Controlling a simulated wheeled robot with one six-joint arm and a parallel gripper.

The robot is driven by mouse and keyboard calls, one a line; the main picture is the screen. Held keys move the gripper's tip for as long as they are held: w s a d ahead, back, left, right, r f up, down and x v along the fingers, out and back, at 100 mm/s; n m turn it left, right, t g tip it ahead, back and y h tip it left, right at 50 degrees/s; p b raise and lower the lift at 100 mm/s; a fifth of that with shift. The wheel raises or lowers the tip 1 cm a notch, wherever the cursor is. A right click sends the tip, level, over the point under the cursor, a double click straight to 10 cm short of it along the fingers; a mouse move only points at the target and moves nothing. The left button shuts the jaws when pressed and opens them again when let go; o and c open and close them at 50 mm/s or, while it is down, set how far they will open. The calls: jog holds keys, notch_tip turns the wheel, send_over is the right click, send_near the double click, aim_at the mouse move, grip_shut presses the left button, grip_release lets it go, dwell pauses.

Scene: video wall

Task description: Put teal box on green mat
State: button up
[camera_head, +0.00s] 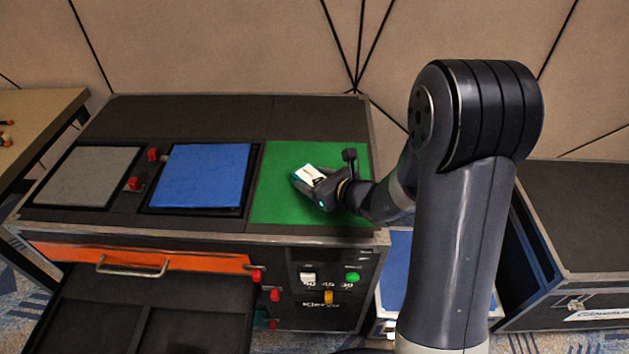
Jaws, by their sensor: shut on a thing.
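The green mat (275,200) lies flat on the right part of the dark cabinet top. My gripper (318,183) is over the mat, reaching in from the right. It is shut on a small box (306,173) with a white face and teal at its edge, which I take as the teal box. The box appears tilted and over the middle of the mat. My gripper hides part of it. I cannot tell whether the box touches the mat.
A blue mat (205,175) and a grey mat (88,175) lie to the left on the same top, with small red blocks (134,184) between them. An orange-fronted drawer (190,262) stands open below. Another dark case (580,220) stands at the right.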

jog(key=shift+f, duration=0.15)
jog(key=o, duration=1.1)
jog(key=shift+c, duration=0.2)
jog(key=shift+r, duration=0.3)
jog(key=p+v, duration=0.1)
jog(key=v, duration=1.1)
jog(key=shift+f, duration=0.1)
